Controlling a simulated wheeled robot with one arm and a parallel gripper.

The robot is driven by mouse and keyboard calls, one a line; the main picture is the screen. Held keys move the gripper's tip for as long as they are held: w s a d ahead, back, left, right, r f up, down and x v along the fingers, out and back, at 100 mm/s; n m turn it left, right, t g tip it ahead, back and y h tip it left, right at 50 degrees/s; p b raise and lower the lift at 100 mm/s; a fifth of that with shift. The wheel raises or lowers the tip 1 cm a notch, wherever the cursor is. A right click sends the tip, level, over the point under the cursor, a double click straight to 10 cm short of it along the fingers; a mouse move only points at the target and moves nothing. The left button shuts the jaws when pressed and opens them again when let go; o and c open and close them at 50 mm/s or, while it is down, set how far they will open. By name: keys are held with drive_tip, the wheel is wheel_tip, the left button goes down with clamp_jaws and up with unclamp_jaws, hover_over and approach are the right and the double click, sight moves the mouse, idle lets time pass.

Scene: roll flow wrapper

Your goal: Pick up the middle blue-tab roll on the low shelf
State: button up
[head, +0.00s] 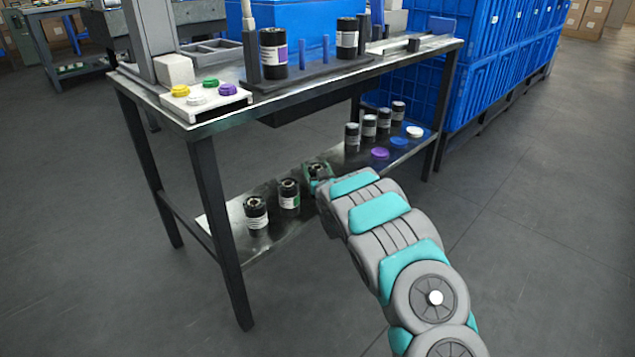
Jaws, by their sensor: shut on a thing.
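My gripper (317,174) is at the low shelf (275,238), at the far end of my arm. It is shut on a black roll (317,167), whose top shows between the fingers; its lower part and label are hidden. A black roll with a white and green label (289,194) and one with a white label (256,212) stand upright to its left. Several black rolls with white labels (369,126) stand in a row to its right. A blue disc (398,142) lies in front of them, between a purple disc (380,153) and a white disc (414,132). I cannot make out a blue tab on the held roll.
The table top (215,113) is above the shelf and carries two larger rolls (273,52) and a pad with coloured discs (210,96). A table leg (222,215) stands at the front left. Blue crates (490,70) stand at the right. The floor at right is clear.

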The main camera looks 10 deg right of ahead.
clamp_jaws()
idle(0.3)
drive_tip(key=shift+r, duration=0.1)
